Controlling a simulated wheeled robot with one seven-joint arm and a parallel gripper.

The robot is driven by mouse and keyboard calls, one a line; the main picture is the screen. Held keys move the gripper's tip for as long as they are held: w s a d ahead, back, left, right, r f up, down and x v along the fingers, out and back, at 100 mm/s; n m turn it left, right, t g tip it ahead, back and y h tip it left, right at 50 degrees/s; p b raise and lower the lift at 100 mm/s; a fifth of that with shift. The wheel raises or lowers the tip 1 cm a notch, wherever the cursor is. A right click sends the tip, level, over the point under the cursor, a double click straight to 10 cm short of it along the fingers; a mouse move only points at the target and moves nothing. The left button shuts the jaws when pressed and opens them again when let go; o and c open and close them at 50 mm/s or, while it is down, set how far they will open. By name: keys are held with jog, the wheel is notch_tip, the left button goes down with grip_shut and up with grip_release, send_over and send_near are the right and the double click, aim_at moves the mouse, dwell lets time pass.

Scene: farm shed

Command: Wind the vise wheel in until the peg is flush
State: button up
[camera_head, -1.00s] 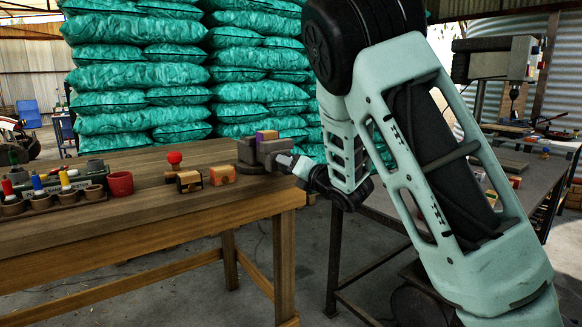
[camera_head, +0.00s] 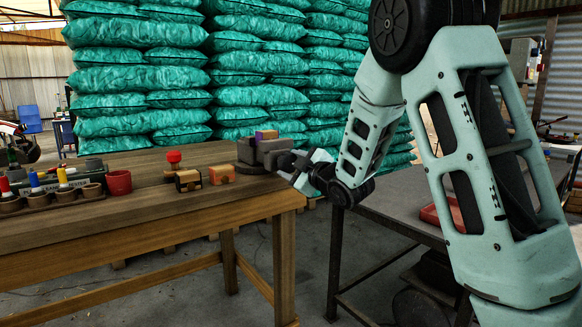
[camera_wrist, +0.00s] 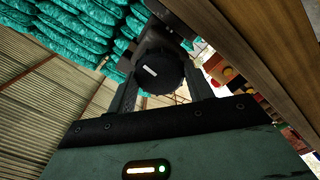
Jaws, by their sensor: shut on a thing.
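The grey vise (camera_head: 258,150) stands at the right end of the wooden table. A block with purple and orange parts (camera_head: 267,134) sits in its jaws; I cannot tell from here how far the peg stands out. My gripper (camera_head: 288,160) is at the vise's right side. In the wrist view a round black wheel (camera_wrist: 161,72) with a small white mark lies between the two fingers of my gripper (camera_wrist: 163,92), which are shut on it. The vise's dark body (camera_wrist: 158,38) shows behind the wheel. The peg cannot be made out in the wrist view.
On the wooden table (camera_head: 140,215) stand two small wooden blocks (camera_head: 221,174), a red knob (camera_head: 174,157), a red cup (camera_head: 119,182) and a rack of coloured pegs (camera_head: 62,186). A dark bench (camera_head: 400,210) is at right. Stacked green sacks (camera_head: 140,75) fill the back.

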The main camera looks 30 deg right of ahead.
jog(key=m, duration=0.5)
jog(key=shift+s+d+f, duration=0.1)
jog(key=shift+s+d, duration=0.05)
jog(key=m+p, duration=0.1)
jog(key=m, duration=0.4)
jog(key=shift+f, duration=0.1)
jog(key=o, duration=1.1)
